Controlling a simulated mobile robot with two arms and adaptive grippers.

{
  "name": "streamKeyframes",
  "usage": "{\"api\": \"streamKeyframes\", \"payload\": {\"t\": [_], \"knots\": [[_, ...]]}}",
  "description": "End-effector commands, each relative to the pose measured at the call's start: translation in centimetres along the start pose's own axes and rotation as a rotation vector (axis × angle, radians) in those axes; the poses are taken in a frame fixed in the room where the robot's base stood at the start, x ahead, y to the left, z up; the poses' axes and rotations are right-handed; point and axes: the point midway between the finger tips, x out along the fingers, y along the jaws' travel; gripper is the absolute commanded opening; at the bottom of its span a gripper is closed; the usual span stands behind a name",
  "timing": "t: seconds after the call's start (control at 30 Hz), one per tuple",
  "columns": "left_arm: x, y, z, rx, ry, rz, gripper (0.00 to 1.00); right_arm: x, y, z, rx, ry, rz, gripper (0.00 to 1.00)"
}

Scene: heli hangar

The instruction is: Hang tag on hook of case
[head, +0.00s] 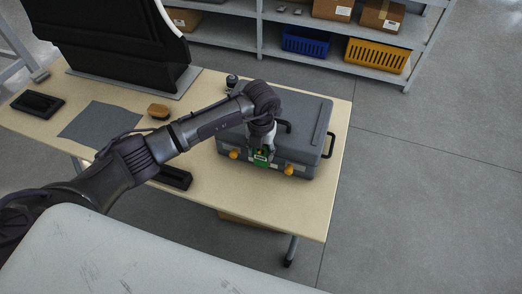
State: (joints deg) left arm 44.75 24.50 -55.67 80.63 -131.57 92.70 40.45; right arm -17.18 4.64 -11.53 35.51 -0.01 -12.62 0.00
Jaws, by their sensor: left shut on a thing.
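The grey case (303,119) lies closed on the wooden table, with orange latches on its front and dark handles. My left arm reaches in from the left, and my left gripper (262,150) points down at the front of the case. It is shut on a green tag (261,160), which is held against or just before the case's front face between the two latches. I cannot make out the hook, and whether the tag touches the case is unclear. My right gripper is not in view.
The table (311,209) also bears a grey mat (99,122), a brown brush-like block (158,111), black trays (38,103) and a black seat-like panel (115,42). Behind stand shelves with a blue basket (306,41) and a yellow basket (377,56). The floor at right is clear.

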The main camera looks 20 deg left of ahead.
Motion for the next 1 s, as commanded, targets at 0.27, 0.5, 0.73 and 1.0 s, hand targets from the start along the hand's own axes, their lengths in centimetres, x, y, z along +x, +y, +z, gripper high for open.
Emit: {"api": "streamKeyframes", "payload": {"t": [0.27,0.5,0.73,1.0], "knots": [[0.0,0.0,0.0,0.0,0.0,0.0,0.78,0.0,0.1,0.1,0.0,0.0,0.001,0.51],[0.0,0.0,0.0,0.0,0.0,0.0,0.78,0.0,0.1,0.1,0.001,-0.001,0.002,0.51],[-1.9,0.0,0.1,0.001,-0.003,-0.001,0.78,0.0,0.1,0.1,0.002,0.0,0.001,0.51],[-7.6,0.0,0.1,0.001,-0.005,0.0,0.78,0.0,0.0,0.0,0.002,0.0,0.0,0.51]]}}
